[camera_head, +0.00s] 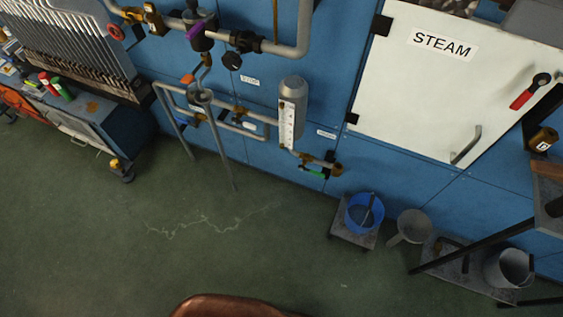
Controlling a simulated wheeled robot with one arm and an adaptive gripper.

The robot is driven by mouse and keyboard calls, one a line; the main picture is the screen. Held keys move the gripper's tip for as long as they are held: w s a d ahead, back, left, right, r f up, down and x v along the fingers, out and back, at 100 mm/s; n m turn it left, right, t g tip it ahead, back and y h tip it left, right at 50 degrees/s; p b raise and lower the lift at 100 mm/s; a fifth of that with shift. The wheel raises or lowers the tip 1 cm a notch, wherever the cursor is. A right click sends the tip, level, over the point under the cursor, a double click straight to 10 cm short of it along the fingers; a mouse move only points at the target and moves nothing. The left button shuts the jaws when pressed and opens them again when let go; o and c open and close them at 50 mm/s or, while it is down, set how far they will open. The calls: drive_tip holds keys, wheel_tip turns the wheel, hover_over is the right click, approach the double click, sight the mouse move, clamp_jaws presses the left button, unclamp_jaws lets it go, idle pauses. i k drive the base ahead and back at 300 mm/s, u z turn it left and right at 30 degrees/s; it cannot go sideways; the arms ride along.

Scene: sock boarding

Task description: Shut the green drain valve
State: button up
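The green drain valve handle (317,174) is small and sits low on the blue wall, on a short brass pipe fitting (318,161) below a grey cylinder with a white scale (288,117). The handle looks roughly in line with the pipe, but it is too small to tell its exact setting. A brass pipe end (337,169) is to its right. My gripper is not in the head view, so its place relative to the valve cannot be seen.
A blue bucket (354,222) stands on a low stand below and right of the valve. A funnel (410,226) and a dark rack (470,255) are further right. Pipe legs (222,150) stand left. Green floor (250,230) is clear in front. A brown rounded thing (235,307) shows at the bottom edge.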

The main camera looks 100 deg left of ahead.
sight(301, 168)
drive_tip(key=u, duration=0.8)
drive_tip(key=k, duration=1.05)
drive_tip(key=u, duration=1.4)
drive_tip(key=i, duration=1)
drive_tip(key=u, duration=0.45)
drive_tip(key=i, duration=0.75)
drive_tip(key=z, duration=0.1)
drive_tip(key=k, duration=1.3)
drive_tip(key=u, duration=0.6)
drive_tip(key=i, duration=1)
drive_tip(key=u, duration=0.05)
